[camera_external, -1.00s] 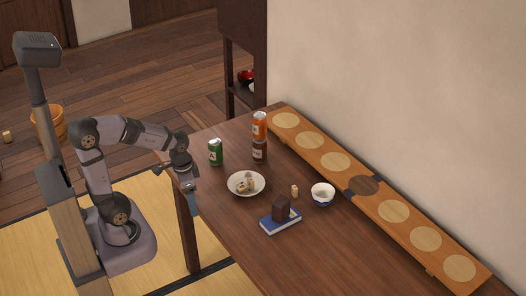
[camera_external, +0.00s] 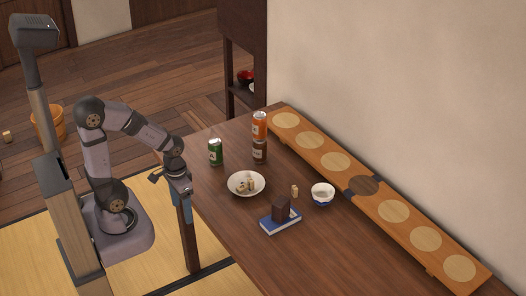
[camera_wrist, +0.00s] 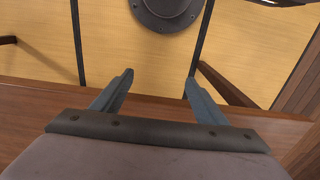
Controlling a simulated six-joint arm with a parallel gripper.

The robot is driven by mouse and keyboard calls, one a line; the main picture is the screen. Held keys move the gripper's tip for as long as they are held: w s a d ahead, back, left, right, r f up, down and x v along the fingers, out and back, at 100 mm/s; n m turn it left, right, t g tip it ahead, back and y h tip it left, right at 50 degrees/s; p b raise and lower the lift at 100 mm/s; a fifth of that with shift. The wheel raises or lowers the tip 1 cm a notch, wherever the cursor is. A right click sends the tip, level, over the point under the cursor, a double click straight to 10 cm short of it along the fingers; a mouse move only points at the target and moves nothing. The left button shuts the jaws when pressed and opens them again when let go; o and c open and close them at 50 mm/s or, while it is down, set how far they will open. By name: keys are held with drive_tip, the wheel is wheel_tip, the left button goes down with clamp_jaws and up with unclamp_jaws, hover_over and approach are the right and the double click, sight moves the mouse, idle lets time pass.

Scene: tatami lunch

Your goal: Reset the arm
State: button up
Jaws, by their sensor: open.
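My gripper (camera_external: 186,207) hangs at the left edge of the table (camera_external: 330,245), pointing down, with nothing held. In the wrist view my gripper (camera_wrist: 158,82) shows two blue-grey fingers spread apart, with the table edge and the tatami (camera_wrist: 140,50) beyond them. The arm is bent, with its wrist held out toward the table.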

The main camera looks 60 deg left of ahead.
wheel_tip(320, 180, up, 15)
drive_tip(key=p, duration=1.2)
drive_tip(key=shift+p, duration=0.4)
